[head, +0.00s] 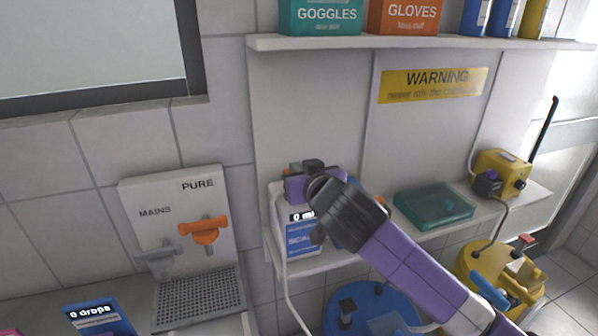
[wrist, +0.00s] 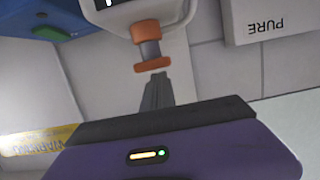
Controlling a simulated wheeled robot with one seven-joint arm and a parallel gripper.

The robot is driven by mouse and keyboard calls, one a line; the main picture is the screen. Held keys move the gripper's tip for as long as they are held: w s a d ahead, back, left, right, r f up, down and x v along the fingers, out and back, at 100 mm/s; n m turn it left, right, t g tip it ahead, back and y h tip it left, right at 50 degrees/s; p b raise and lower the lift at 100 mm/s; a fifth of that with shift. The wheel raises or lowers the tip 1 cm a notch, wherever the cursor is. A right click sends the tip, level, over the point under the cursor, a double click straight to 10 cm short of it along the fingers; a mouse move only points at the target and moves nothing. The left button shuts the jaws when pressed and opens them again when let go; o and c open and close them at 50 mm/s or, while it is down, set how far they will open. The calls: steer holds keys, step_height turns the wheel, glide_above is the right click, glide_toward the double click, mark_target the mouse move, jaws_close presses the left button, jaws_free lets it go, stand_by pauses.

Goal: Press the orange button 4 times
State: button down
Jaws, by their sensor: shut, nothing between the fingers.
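In the wrist view, an orange button (wrist: 152,64) with a grey stem sticks out of an orange collar on a white device (wrist: 112,14). My gripper (wrist: 158,76) is shut and empty. Its fingertips point at the button's face and are very close to it; I cannot tell whether they touch. In the head view, my arm and gripper hide the button. The white and blue box (head: 301,238) with a small dark display reading "0 ml" stands below my gripper on the shelf.
A teal tray (head: 434,206) and a yellow device (head: 503,174) stand right of my arm on the same shelf. A panel marked PURE (head: 183,226) with an orange tap (head: 204,230) is at left. Blue and yellow drums (head: 510,262) stand below.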

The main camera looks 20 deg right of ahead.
steer(key=shift+a+f+b, duration=0.3)
steer(key=shift+f+b, duration=0.1)
steer(key=shift+f, duration=0.1)
steer(key=shift+d+f, duration=0.1)
steer(key=shift+f, duration=0.15)
steer(key=shift+s+d+f+b, duration=0.1)
steer(key=shift+d+f+b, duration=0.15)
steer(key=shift+f, duration=0.2)
steer(key=shift+d+f+b, duration=0.15)
steer(key=shift+f+b, duration=0.1)
steer(key=shift+f, duration=0.3)
step_height(320, 180, up, 5)
steer(key=p, duration=0.3)
steer(key=shift+f+p, duration=0.15)
steer(key=shift+p, duration=0.2)
steer(key=b+v, duration=0.2)
steer(key=v, duration=0.8)
steer(key=shift+b, duration=0.35)
steer(key=shift+a, duration=0.1)
